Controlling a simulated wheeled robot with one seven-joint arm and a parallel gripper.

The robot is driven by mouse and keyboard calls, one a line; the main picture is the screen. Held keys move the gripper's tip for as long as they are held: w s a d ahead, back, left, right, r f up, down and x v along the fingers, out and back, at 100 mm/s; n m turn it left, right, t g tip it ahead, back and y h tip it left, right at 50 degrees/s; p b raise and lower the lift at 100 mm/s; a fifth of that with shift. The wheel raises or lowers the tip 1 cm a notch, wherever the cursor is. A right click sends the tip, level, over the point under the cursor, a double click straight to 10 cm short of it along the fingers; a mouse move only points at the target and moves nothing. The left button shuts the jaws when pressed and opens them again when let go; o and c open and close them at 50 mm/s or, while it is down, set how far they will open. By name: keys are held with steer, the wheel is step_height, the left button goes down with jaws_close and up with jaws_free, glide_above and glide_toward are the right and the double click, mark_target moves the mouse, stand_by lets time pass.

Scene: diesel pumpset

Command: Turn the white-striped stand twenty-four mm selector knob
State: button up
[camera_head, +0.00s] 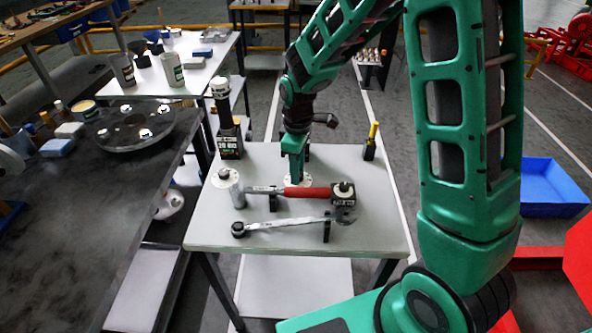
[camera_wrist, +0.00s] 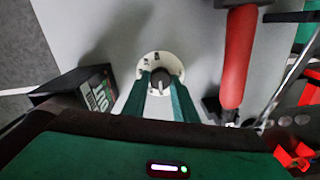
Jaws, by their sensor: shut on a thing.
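The selector knob (camera_wrist: 161,75) is a small dark grey knob at the centre of a round white dial plate (camera_wrist: 147,64) with dark marks, in the wrist view. My gripper (camera_wrist: 160,83) has its two green fingers on either side of the knob, shut on it. In the head view my gripper (camera_head: 293,172) points straight down onto the white dial plate (camera_head: 301,182) on the pale table. The knob itself is hidden there by the fingers. Whether it carries a white stripe cannot be told.
A red-handled tool (camera_head: 308,192) lies just in front of my gripper, with a wrench (camera_head: 285,223) nearer. A black box (camera_head: 230,146) with a post stands left behind. Another white dial (camera_head: 222,177) sits at the left. A yellow-topped black piece (camera_head: 371,143) stands right.

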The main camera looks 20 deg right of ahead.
steer(key=shift+w+d, duration=0.1)
steer(key=shift+d, duration=0.05)
steer(key=o, duration=1)
steer(key=shift+o, duration=0.2)
step_height(320, 180, up, 11)
steer(key=s+d+r+m, duration=0.45)
steer(key=s+d, duration=0.25)
steer(key=d, duration=0.3)
steer(key=s+d+m, duration=0.5)
steer(key=s+m, duration=0.1)
steer(key=s, duration=0.5)
steer(key=s+d+m, duration=0.6)
steer(key=s+m, duration=0.1)
steer(key=s, duration=0.4)
steer(key=shift+s, duration=0.25)
